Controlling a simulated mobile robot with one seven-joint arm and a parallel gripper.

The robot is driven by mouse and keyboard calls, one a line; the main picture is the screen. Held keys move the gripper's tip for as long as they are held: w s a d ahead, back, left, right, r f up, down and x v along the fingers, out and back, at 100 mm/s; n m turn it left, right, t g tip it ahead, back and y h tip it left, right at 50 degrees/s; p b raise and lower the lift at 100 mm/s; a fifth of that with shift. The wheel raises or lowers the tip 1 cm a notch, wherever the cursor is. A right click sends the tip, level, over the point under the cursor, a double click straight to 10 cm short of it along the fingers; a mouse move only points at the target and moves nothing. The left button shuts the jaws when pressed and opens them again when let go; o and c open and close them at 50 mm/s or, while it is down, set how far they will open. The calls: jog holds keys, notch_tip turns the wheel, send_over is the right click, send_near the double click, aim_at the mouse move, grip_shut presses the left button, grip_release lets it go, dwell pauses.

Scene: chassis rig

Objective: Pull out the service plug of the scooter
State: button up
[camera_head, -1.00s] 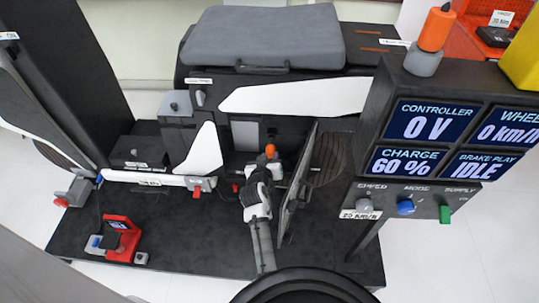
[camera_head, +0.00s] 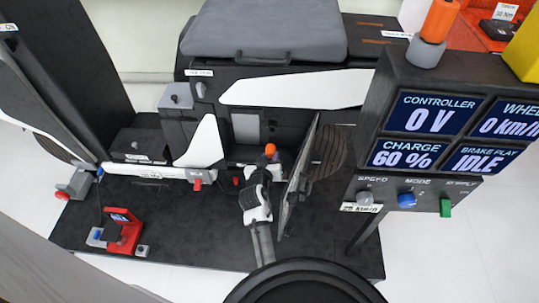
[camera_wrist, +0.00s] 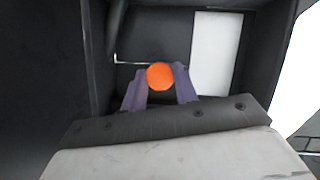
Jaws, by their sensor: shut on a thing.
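The scooter (camera_head: 300,89) stands on a dark platform, with an open bay in its side below the seat. My gripper (camera_head: 268,163) is at the mouth of this bay, beside the open hatch door (camera_head: 298,180). The orange service plug (camera_head: 270,149) shows at the gripper's tip. In the wrist view the round orange end of the plug (camera_wrist: 160,75) sits between the two purple fingers of my gripper (camera_wrist: 160,86), which are shut on it. The plug's lower part and its socket are hidden, so I cannot tell how far it is seated.
The display box (camera_head: 437,115) at the right reads controller 0 V, charge 60 % and brake play idle. The hatch door stands close on the right of my arm. A red device (camera_head: 119,232) stands on the platform (camera_head: 190,235) at the left front, with bare platform between.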

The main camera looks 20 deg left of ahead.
jog(key=shift+s+d+f, duration=0.1)
jog(key=shift+s+d, duration=0.15)
jog(key=shift+s, duration=0.65)
jog(key=shift+s+d+f, duration=0.1)
jog(key=shift+s+d, duration=0.15)
jog(key=shift+s, duration=0.65)
